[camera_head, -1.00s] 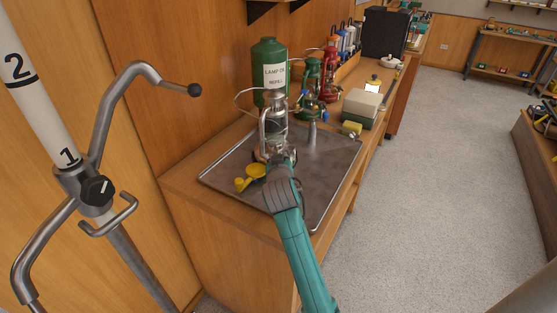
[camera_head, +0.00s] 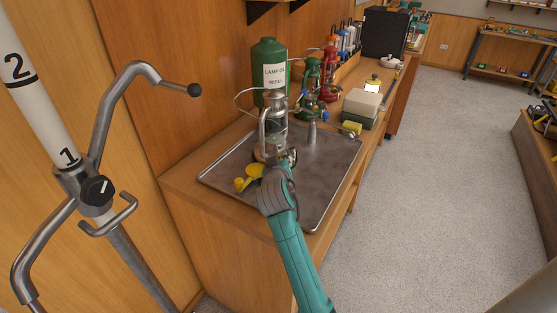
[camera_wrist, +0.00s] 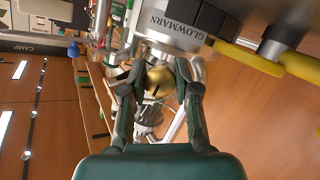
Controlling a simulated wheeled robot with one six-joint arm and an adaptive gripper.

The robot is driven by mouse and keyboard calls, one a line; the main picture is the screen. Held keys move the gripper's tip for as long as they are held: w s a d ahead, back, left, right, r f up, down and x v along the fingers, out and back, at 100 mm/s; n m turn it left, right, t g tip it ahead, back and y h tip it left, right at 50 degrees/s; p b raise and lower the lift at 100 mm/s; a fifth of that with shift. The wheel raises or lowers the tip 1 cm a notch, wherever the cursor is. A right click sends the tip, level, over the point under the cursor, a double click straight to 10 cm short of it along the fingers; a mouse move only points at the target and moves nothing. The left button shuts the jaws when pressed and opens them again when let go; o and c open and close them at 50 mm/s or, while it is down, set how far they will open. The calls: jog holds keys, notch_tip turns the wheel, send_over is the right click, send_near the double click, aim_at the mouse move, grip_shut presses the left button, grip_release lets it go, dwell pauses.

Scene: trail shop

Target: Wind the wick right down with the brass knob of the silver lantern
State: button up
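The silver lantern (camera_head: 274,128) stands upright on the metal tray (camera_head: 325,165), with its wire handle out to the left. The brass knob (camera_wrist: 158,82) shows as a round gold ball with a dark slot, between the two fingers of my gripper (camera_wrist: 160,76). The fingers sit close at both sides of the knob and appear shut on it. In the head view my gripper (camera_head: 284,158) is at the lantern's near lower side, and the knob is hidden there. The wick cannot be made out.
A yellow funnel or scoop (camera_head: 241,184) lies on the tray left of my wrist. A green lamp oil bottle (camera_head: 269,62) stands behind the lantern. Green (camera_head: 311,82) and red (camera_head: 331,68) lanterns, a box (camera_head: 361,110) and a yellow sponge (camera_head: 352,127) are to the right.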

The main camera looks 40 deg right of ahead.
jog(key=o, duration=0.4)
jog(key=v, duration=1.2)
